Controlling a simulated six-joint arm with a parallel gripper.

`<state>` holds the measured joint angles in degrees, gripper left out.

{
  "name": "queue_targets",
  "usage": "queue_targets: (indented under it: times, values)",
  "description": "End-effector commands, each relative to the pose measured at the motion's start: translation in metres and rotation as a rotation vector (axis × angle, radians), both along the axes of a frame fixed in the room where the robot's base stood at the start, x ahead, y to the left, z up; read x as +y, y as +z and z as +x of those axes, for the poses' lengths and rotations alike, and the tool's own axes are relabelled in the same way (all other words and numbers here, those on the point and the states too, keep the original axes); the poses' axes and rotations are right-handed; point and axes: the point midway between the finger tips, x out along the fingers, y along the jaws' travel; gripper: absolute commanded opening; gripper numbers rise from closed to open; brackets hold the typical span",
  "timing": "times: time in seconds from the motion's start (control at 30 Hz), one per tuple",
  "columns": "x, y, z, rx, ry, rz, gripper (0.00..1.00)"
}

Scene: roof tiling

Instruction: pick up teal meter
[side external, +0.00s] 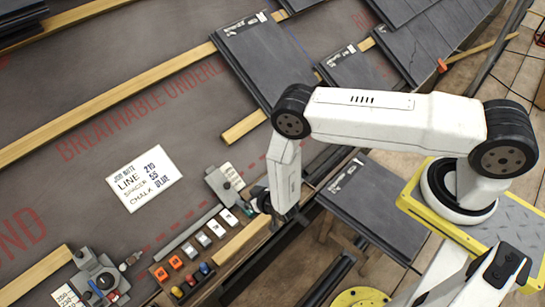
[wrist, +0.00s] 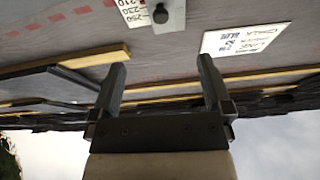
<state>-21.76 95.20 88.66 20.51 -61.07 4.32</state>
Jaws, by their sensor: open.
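No object is clearly recognisable as a teal meter. A small grey gauge block (side external: 216,183) with a white scale strip lies on the underlay just left of my gripper, and a tiny teal spot shows on it. In the wrist view, a grey plate with a dark knob (wrist: 161,15) and a numbered white scale (wrist: 133,13) show at the top edge, beyond the fingertips. My gripper (wrist: 160,75) is open with nothing between its fingers. In the side view my gripper (side external: 262,200) is low over the roof edge and partly hidden by the arm.
A white job note (side external: 141,178) lies on the underlay, also in the wrist view (wrist: 248,38). Several small coloured blocks (side external: 176,262) and a grey tool (side external: 100,278) lie at the lower edge. Wooden battens (side external: 110,95) cross the roof; dark slates (side external: 262,60) lie behind.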

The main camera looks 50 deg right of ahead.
Motion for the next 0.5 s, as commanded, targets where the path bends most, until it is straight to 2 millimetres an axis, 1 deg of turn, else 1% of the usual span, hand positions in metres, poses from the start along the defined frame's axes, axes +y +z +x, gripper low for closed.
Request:
queue_targets:
  times: [0.03,0.2,0.33,0.5]
  values:
    - [-0.001,-0.012,-0.009,-0.013,0.003,-0.005,1.00]
    - [-0.005,-0.041,-0.033,-0.080,0.006,-0.020,1.00]
    - [-0.009,-0.058,-0.052,-0.124,0.010,-0.031,1.00]
    - [-0.014,-0.070,-0.067,-0.163,0.013,-0.039,1.00]
